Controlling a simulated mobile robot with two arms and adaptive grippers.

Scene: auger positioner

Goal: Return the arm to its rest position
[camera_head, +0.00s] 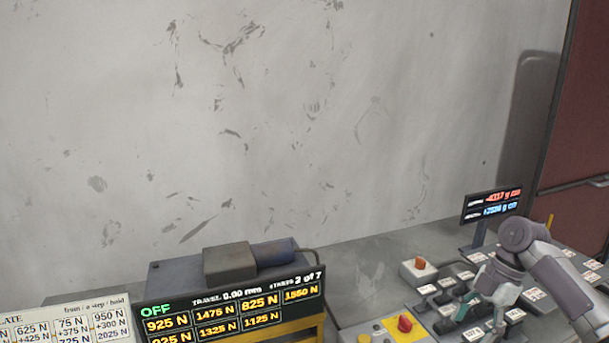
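My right arm reaches in from the right edge, bends at a grey joint, and its gripper (480,304) points down over the control panel (380,315). The gripper has teal finger parts and is low among the black switches and white labels. Its fingertips overlap dark panel parts, so I cannot tell whether they touch a control or are open or shut. My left arm and gripper are not in view.
A black display (235,308) reads OFF, travel 0.00 mm, 2 of 7. A white number card (70,318) is left of it. A red button (404,323), an orange button (420,263) and a small readout screen (491,204) are near my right arm. A bare wall stands behind.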

